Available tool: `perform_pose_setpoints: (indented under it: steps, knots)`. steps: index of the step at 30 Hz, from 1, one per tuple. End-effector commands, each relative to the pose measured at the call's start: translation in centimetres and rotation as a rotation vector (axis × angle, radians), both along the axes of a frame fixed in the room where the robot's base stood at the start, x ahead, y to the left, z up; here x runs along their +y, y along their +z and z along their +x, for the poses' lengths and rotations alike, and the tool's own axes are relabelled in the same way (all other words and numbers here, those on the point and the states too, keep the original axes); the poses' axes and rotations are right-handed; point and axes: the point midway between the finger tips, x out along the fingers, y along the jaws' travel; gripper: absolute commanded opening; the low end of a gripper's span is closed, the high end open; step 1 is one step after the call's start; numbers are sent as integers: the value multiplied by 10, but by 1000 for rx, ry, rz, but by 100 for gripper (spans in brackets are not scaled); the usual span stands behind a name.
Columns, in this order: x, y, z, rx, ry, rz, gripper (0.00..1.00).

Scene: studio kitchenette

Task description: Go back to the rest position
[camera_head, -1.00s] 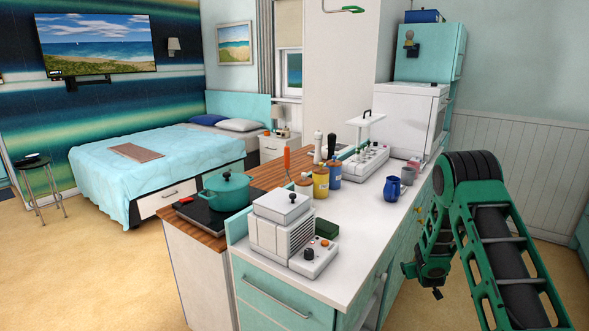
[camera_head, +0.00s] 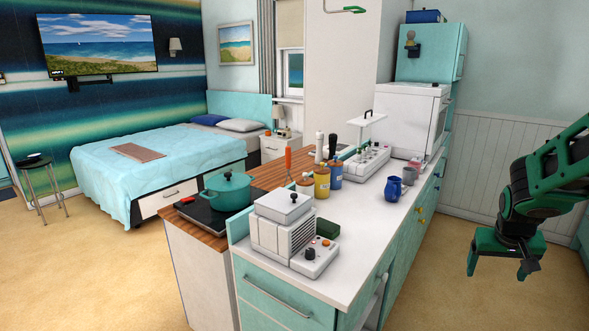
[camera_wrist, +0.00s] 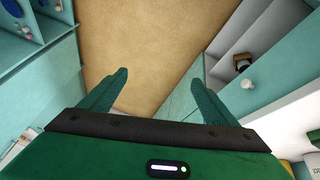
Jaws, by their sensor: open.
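My gripper (camera_head: 500,266) hangs at the right side of the head view, to the right of the counter and over the floor. Its fingers point down, spread apart, with nothing between them. In the wrist view my gripper (camera_wrist: 158,85) shows two green fingers, apart and empty, with bare tan floor between and beyond them.
The white counter (camera_head: 352,235) with teal drawers stands left of my gripper. On it are a blue mug (camera_head: 393,189) and a white appliance (camera_head: 285,232). A green pot (camera_head: 227,190) sits on the hob. In the wrist view, an open shelf (camera_wrist: 232,62) and teal cabinet fronts flank the floor.

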Motion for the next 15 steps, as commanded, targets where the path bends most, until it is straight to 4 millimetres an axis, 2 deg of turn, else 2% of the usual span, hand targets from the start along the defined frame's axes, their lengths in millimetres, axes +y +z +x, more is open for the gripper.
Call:
perform_pose_setpoints:
  steps: [1, 6, 12, 15]
  knots:
    - [4, 9, -21, 14, -18, 21, 82]
    - [25, 28, -94, 91, -75, 104, 82]
    - [56, 42, -179, 180, -133, 208, 82]
    - [71, 45, -216, 221, -153, 254, 82]
